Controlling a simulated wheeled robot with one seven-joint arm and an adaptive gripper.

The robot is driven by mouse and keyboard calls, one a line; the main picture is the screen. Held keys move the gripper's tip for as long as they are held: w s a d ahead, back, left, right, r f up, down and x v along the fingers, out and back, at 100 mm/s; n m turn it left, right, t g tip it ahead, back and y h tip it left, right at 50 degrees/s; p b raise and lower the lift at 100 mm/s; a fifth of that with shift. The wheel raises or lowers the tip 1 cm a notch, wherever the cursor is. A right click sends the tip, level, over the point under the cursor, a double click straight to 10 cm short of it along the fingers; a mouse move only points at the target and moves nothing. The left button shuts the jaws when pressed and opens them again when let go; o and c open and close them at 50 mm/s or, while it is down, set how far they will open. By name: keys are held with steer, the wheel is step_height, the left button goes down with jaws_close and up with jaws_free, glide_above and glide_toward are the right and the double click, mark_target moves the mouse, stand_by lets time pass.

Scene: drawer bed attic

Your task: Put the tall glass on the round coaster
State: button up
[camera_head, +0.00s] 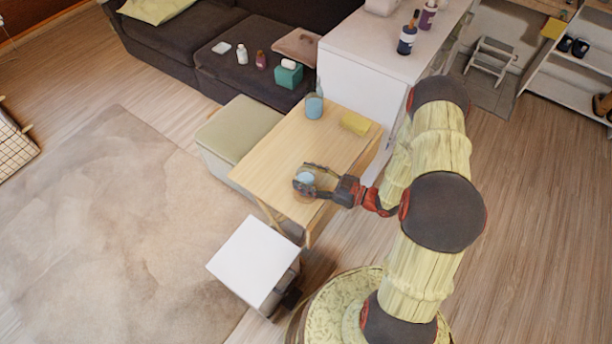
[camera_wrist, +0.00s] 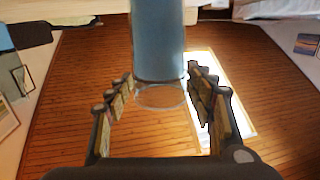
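A tall glass with blue contents (camera_head: 306,178) stands upright near the front end of the wooden table (camera_head: 268,170). My gripper (camera_head: 304,182) is around this glass, low over the table, with a finger on each side. In the wrist view the fingertips (camera_wrist: 160,74) lie very close to the glass walls. Whether they press on it is unclear. I cannot make out the round coaster for certain; the gripper hides part of the tabletop there.
A second blue cup (camera_head: 314,106) stands at the table's far end, with a yellow block (camera_head: 355,123) to its right. A padded stool (camera_head: 236,130) adjoins the table's left side. A white-topped stand (camera_head: 254,262) is in front. The table's middle is clear.

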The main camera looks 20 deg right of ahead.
steer(key=shift+o, duration=0.9)
